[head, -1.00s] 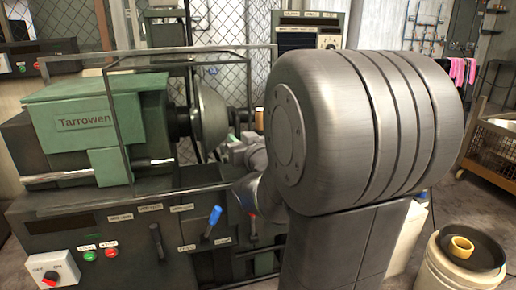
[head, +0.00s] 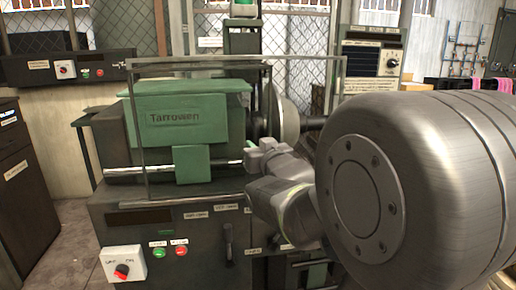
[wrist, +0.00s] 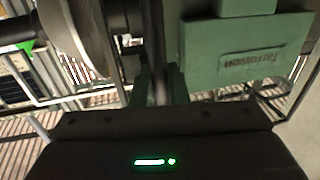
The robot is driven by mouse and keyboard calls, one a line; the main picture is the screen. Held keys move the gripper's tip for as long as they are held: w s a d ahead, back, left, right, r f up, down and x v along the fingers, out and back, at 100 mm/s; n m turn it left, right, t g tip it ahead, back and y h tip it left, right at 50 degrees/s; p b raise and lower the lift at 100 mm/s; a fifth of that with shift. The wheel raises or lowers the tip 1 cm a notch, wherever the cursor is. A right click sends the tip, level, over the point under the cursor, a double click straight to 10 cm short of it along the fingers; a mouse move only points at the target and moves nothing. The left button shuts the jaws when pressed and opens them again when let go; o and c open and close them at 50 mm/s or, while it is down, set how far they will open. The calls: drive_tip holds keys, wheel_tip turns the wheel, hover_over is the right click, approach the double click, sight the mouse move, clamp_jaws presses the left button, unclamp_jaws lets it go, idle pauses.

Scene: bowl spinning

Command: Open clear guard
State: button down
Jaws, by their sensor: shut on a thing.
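The clear guard (head: 200,78) is a see-through panel in a thin grey metal frame. It stands in front of the green Tarrowen headstock (head: 215,108) and reaches right past the grey spinning disc (head: 287,120). The disc (wrist: 70,32) is left of the bar there. My arm hides the machine's right side in the head view.
Below the guard is a dark cabinet front with a green and a red button (head: 181,251), a red rotary switch (head: 122,270) and a dark lever (head: 227,244). A control cabinet (head: 372,60) stands behind at right. A dark cabinet (head: 22,190) stands at left, with open floor between.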

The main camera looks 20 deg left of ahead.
drive_tip(key=c, duration=1.5)
unclamp_jaws()
drive_tip(key=shift+s+d, duration=0.1)
drive_tip(key=p+v, duration=0.2)
drive_tip(key=v, duration=1.1)
drive_tip(key=shift+s+d, duration=0.2)
drive_tip(key=shift+d, duration=0.05)
drive_tip(key=shift+a, duration=0.1)
drive_tip(key=b+x, duration=0.2)
drive_tip(key=x, duration=1.1)
drive_tip(key=shift+w+a, duration=0.3)
drive_tip(key=shift+w+d, duration=0.1)
drive_tip(key=shift+d, duration=0.1)
